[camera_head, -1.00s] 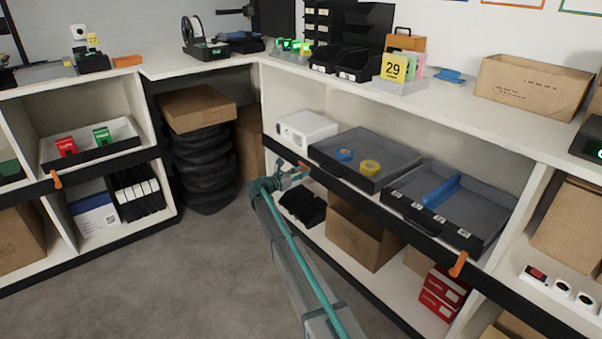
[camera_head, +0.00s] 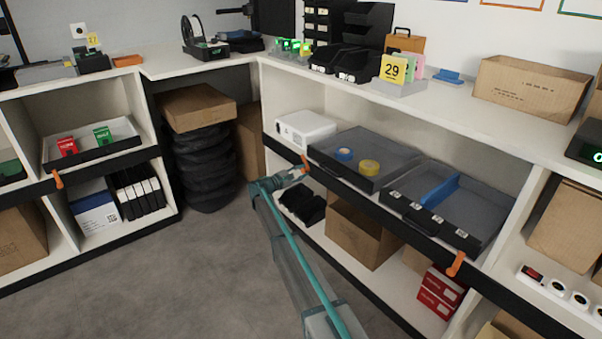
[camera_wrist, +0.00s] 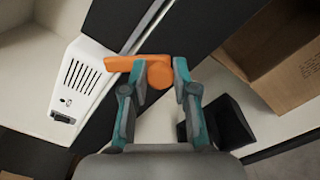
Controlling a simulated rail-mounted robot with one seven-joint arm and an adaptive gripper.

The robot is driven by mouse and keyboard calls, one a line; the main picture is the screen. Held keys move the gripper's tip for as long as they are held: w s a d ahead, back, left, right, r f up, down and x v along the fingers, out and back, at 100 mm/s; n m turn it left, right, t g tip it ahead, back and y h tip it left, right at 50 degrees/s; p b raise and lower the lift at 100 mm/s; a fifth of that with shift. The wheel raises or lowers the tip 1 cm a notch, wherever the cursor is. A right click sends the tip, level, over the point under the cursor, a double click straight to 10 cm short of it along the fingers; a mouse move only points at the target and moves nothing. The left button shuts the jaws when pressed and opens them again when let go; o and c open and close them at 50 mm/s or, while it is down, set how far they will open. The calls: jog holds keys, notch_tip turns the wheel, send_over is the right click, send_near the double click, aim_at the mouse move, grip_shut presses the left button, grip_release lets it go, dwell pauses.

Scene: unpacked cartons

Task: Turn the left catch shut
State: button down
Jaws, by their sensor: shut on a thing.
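The left catch is an orange lever with a round hub on the dark front edge of the shelf. It shows in the head view (camera_head: 305,162) and close up in the wrist view (camera_wrist: 122,63). My gripper (camera_wrist: 160,68) has one finger on each side of the catch near its round hub, and its arm points left. In the head view my gripper (camera_head: 297,174) is small, just below the catch. The right catch (camera_head: 456,264) is orange and hangs downward on the same dark edge.
A white box (camera_head: 306,129) stands on the shelf just behind the left catch. Black bins and a cardboard box (camera_head: 362,232) sit below. The floor at left is clear.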

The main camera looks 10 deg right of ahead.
jog(key=m, duration=0.2)
jog(key=m+b, duration=0.1)
jog(key=m, duration=0.1)
jog(key=shift+f+m, duration=0.2)
jog(key=shift+m, duration=0.1)
jog(key=shift+m+b, duration=0.9)
jog(key=shift+m, duration=0.8)
jog(key=shift+r, duration=0.1)
jog(key=c, duration=0.9)
grip_release()
jog(key=shift+a, duration=0.1)
jog(key=v, duration=1.2)
